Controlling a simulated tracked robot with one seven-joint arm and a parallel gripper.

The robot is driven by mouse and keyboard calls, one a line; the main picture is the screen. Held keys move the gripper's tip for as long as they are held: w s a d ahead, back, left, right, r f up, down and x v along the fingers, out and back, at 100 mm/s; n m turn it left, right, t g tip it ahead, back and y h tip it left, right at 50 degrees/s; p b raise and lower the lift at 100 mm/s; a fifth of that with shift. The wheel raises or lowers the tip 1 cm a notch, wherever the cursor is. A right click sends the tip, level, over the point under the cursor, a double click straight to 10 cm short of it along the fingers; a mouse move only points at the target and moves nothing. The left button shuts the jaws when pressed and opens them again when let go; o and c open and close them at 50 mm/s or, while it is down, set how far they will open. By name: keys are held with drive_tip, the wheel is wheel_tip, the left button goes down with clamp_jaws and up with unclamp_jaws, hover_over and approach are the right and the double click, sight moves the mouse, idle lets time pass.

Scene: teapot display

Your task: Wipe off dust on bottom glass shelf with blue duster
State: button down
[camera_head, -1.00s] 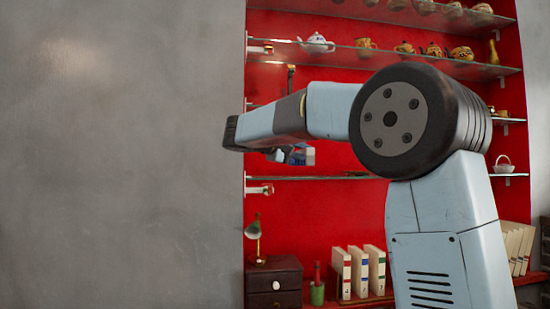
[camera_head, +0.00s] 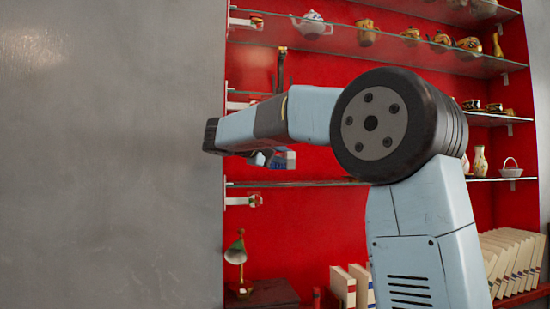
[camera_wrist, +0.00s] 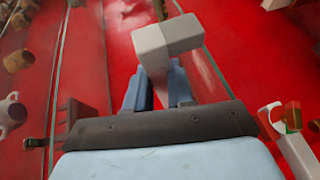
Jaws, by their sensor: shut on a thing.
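My gripper (camera_head: 270,159) is shut on the duster (camera_head: 285,160), which shows as a small blue and pale block in the head view. In the wrist view my blue fingers (camera_wrist: 160,88) close on its pale grey handle (camera_wrist: 165,45); the rest of it is hidden there. The bottom glass shelf (camera_head: 305,184) runs behind my arm, and the duster appears slightly above its line in the head view. I cannot tell whether they touch. My arm hides the shelf's middle. Dust cannot be made out.
Higher glass shelves (camera_head: 400,53) hold teapots and cups. Vases (camera_head: 480,161) and a small white basket (camera_head: 511,168) stand at the bottom glass shelf's right end. A green lamp (camera_head: 236,253) and books (camera_head: 343,287) are below. A grey wall (camera_head: 110,160) borders the left.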

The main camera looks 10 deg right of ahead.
drive_tip(key=shift+w+a+f, duration=0.1)
drive_tip(key=shift+w+a, duration=0.05)
drive_tip(key=shift+w, duration=0.05)
drive_tip(key=shift+s+a+f, duration=0.1)
drive_tip(key=shift+a+f, duration=0.05)
drive_tip(key=shift+f, duration=2.15)
drive_tip(key=d, duration=0.7)
drive_tip(key=shift+d+f, duration=0.15)
drive_tip(key=shift+d, duration=0.05)
idle(0.6)
drive_tip(key=d, duration=0.6)
drive_tip(key=shift+d, duration=0.4)
idle(0.4)
drive_tip(key=shift+a, duration=0.1)
